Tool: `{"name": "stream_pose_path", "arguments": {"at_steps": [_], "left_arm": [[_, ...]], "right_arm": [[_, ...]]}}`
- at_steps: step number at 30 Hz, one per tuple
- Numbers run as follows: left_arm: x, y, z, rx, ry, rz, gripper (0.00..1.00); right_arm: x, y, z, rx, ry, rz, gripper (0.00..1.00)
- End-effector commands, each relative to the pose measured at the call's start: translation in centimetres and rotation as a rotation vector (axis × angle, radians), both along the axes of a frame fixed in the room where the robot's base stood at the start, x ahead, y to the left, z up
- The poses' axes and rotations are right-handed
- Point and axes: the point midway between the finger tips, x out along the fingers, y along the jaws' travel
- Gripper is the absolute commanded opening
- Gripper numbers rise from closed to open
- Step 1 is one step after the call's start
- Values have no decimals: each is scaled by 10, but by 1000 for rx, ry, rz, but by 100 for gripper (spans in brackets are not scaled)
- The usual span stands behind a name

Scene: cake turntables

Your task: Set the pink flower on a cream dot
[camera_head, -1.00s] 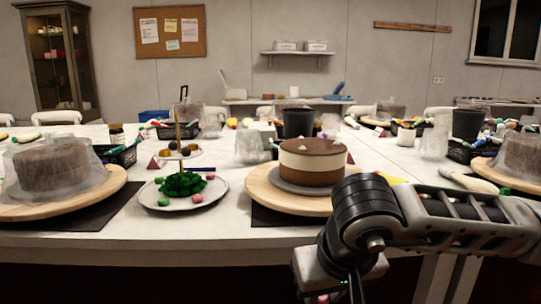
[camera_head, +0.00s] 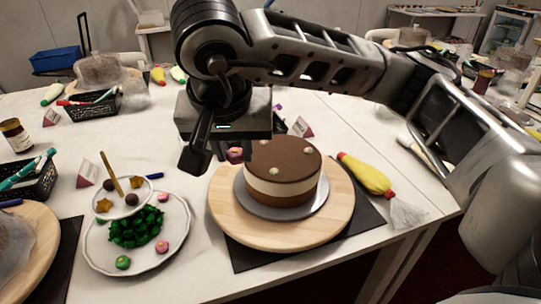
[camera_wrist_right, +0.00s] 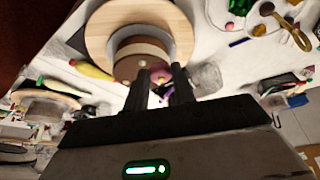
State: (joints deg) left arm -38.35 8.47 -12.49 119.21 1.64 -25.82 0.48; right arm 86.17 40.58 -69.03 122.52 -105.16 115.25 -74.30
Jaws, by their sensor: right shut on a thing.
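The pink flower (camera_head: 235,154) is held between the fingertips of my right gripper (camera_head: 217,157), which is shut on it. In the right wrist view the flower (camera_wrist_right: 161,75) shows between the two dark fingers. The flower is at the far left edge of the cake (camera_head: 285,188), close to its top; I cannot tell if it touches. The cake has a brown top, a cream band and a brown base. Small cream dots (camera_head: 303,149) sit on its top, one of them near the front (camera_head: 277,178). My left gripper is not in view.
The cake stands on a grey board on a wooden turntable (camera_head: 233,222). A white plate (camera_head: 100,257) at left holds green pieces and small pink and green sweets. A yellow piping bag (camera_head: 366,175) lies right of the cake. Pens and a jar (camera_head: 16,134) are at left.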

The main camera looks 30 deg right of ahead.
Motion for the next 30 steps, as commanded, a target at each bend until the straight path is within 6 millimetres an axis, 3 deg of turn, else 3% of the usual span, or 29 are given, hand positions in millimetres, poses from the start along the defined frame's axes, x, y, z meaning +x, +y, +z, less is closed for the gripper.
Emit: {"name": "stream_pose_path", "arguments": {"at_steps": [11, 15, 20, 26, 30], "left_arm": [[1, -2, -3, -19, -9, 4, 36], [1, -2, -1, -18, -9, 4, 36], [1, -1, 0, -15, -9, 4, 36], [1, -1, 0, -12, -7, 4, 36], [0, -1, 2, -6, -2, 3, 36]], "right_arm": [[39, -70, -38, 1, 6, -10, 5], [52, -93, -61, -3, 8, -6, 5], [61, -109, -83, -3, 4, -3, 5], [67, -117, -95, 0, 4, -2, 5], [69, -121, -115, -2, 6, 0, 5]]}}
